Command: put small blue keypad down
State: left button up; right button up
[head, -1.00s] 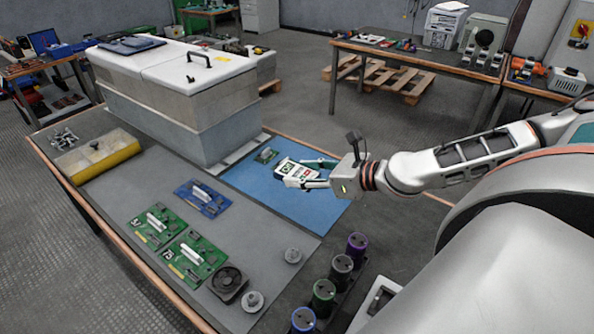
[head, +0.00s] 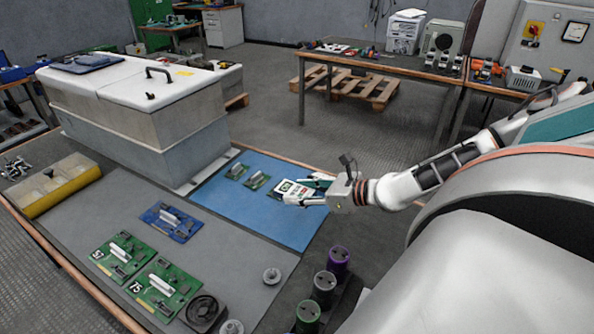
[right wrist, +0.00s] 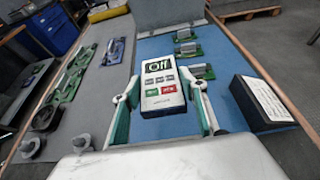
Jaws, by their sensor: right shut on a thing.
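The keypad (head: 293,188) is a small handheld unit with a white face, a green display reading "Off" and coloured buttons; no blue shows on it. My right gripper (head: 297,190) is shut on it, one finger along each long side. In the right wrist view the keypad (right wrist: 163,88) sits face up between the fingers, display end away from the wrist. It is over the right part of the blue mat (head: 280,222). I cannot tell whether its underside touches the mat. My left gripper is not in view.
Small green boards (head: 257,181) lie on the mat left of the keypad. In the right wrist view a black box with a white label (right wrist: 262,102) lies to the right. A large white-lidded case (head: 140,100) stands behind. The mat's near part is clear.

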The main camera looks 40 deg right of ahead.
send_over(300, 222)
notch_tip(300, 222, down, 5)
jog(key=shift+w+f+b, duration=0.1)
jog(key=shift+b, duration=0.35)
notch_tip(300, 222, down, 4)
jog(key=shift+r+b, duration=0.1)
jog(key=shift+b, duration=0.4)
jog(key=shift+f, duration=0.3)
jog(key=shift+r, duration=0.1)
jog(key=o, duration=1.2)
jog(key=shift+f, duration=0.2)
jog(key=shift+c, duration=0.2)
jog(key=shift+s+d+r, duration=0.1)
jog(key=shift+s+r, duration=0.1)
jog(key=shift+r, duration=0.1)
jog(key=p+v, duration=0.2)
jog(key=v, duration=0.8)
jog(key=shift+s, duration=0.2)
jog(key=shift+s+d+r, duration=0.2)
jog(key=shift+s, duration=0.3)
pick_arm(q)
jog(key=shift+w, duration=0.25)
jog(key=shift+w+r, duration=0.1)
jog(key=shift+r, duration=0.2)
